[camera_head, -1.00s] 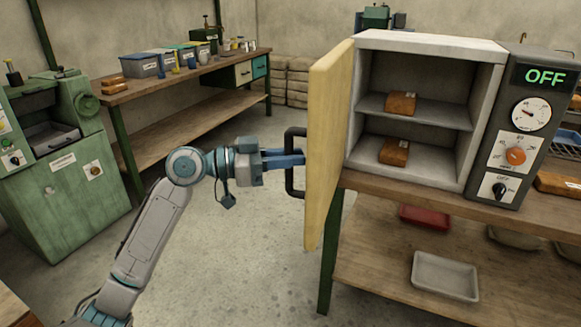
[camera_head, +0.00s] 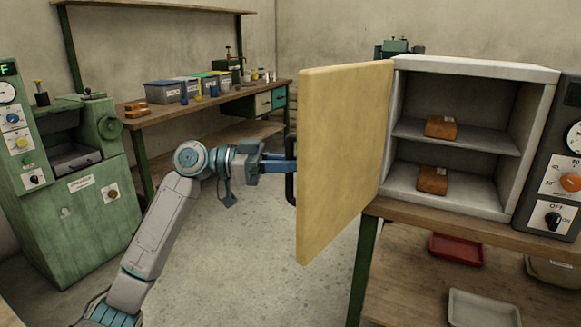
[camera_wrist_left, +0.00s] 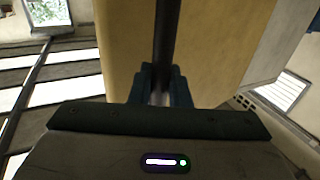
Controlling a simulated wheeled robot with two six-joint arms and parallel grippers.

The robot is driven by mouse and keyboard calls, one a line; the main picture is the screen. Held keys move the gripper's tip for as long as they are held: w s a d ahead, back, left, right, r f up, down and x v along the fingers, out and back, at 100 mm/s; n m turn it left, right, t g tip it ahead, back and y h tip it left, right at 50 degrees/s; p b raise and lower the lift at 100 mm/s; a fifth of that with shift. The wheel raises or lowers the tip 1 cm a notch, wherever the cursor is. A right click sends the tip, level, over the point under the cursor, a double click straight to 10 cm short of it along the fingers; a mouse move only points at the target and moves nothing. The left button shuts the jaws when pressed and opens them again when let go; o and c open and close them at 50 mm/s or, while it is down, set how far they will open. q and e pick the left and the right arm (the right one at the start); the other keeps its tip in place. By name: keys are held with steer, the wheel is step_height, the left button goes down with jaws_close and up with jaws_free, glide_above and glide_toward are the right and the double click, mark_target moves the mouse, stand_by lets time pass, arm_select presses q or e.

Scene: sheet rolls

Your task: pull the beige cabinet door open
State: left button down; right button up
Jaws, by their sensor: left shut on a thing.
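The beige cabinet door (camera_head: 345,155) stands wide open, swung out to the left of the white cabinet (camera_head: 475,68). Its dark handle (camera_head: 290,182) is on the far face, mostly hidden behind the door's edge. My left gripper (camera_head: 290,166) reaches in from the left with its blue fingers at the handle. In the left wrist view, the left gripper (camera_wrist_left: 160,88) is shut on the dark handle bar (camera_wrist_left: 163,45), with the beige door (camera_wrist_left: 205,45) behind it. My right gripper is not in view.
Two orange-brown blocks, an upper (camera_head: 440,127) and a lower (camera_head: 432,180), sit inside the cabinet. A control panel (camera_head: 565,170) stands at its right. A green machine (camera_head: 75,170) is at the left, and a workbench (camera_head: 205,110) stands behind. Floor between them is clear.

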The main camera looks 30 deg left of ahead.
arm_select(q)
steer(key=c, duration=1.4)
jaws_free()
steer(key=b+v, duration=0.2)
steer(key=v, duration=0.8)
steer(key=shift+a+b, duration=0.4)
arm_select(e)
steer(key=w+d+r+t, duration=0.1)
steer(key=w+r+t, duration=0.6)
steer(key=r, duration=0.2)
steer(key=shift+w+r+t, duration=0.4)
arm_select(q)
steer(key=shift+s, duration=0.1)
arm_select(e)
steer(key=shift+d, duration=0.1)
